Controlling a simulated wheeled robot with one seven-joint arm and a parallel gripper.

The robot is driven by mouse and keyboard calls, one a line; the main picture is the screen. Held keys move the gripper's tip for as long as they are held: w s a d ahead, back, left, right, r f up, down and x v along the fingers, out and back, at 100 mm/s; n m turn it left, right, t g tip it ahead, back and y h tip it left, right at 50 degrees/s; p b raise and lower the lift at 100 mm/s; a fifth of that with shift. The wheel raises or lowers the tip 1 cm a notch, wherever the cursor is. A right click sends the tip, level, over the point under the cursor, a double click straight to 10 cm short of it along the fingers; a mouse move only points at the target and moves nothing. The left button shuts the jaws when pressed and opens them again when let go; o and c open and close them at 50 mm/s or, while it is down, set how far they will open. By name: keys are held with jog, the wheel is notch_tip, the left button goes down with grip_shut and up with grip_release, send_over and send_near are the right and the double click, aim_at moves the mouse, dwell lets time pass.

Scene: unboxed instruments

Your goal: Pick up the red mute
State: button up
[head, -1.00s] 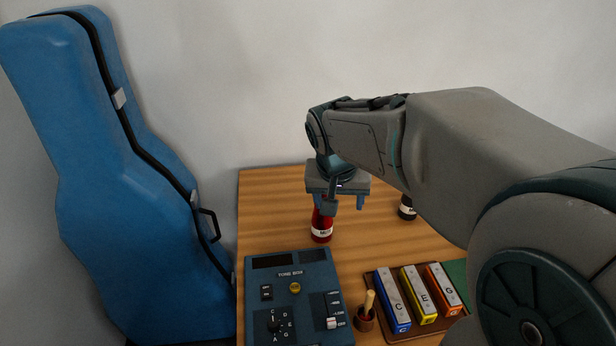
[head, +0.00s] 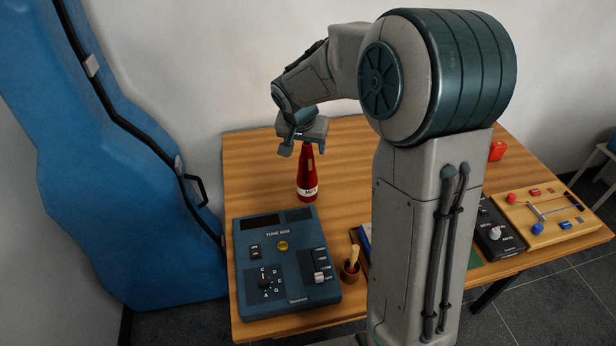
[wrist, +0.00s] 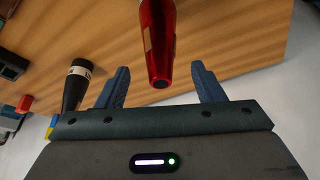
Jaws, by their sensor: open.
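The red mute (head: 307,175) stands upright on the wooden table, with a white label band near its base. My gripper (head: 304,150) is open just above it, pointing down. In the wrist view, the narrow end of the red mute (wrist: 160,50) points towards the space between the two open blue fingers (wrist: 161,88). Its tip appears between the fingers, and I see no finger touching it.
A black mute (wrist: 76,85) shows beside the left finger in the wrist view. A blue instrument case (head: 110,180) leans at the left. My arm hides the table's middle right.

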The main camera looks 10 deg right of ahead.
aim_at(307, 154)
jog(key=shift+p+x, duration=0.4)
jog(key=shift+x, duration=2.25)
grip_shut()
jog(key=shift+r, duration=0.15)
